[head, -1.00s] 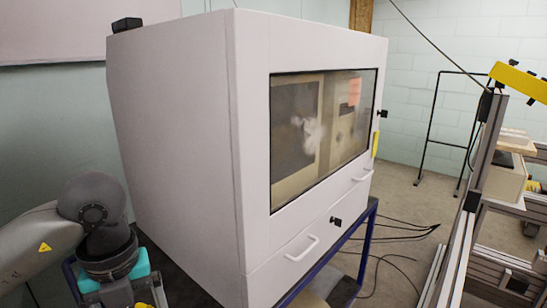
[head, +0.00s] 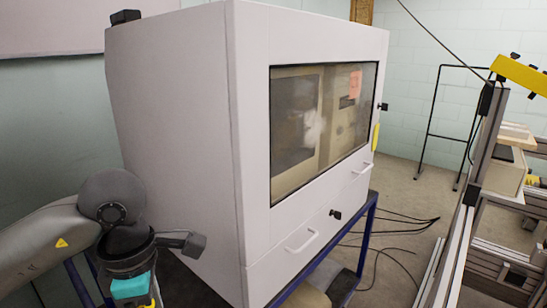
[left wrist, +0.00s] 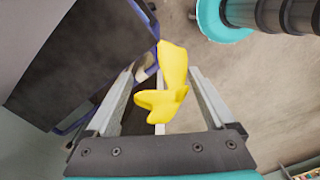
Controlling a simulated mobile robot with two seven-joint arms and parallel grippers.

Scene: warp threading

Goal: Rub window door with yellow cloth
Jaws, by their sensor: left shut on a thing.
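The window door (head: 352,102) is a dark glass pane in the front of a large white cabinet (head: 180,130). A whitish smear (head: 314,126) shows on the pane. The yellow cloth (left wrist: 163,98) is crumpled between the fingers of my left gripper (left wrist: 167,75) in the left wrist view. That gripper is shut on the cloth. In the head view my left arm is at the lower left, beside the cabinet's side wall, apart from the window. My right gripper is not in view.
The cabinet stands on a blue frame (head: 362,245). White handles (head: 303,243) and a black knob (head: 336,214) stick out of its front. Cables (head: 400,228) lie on the floor to the right. A metal frame (head: 470,205) stands at the right. Floor between them is mostly clear.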

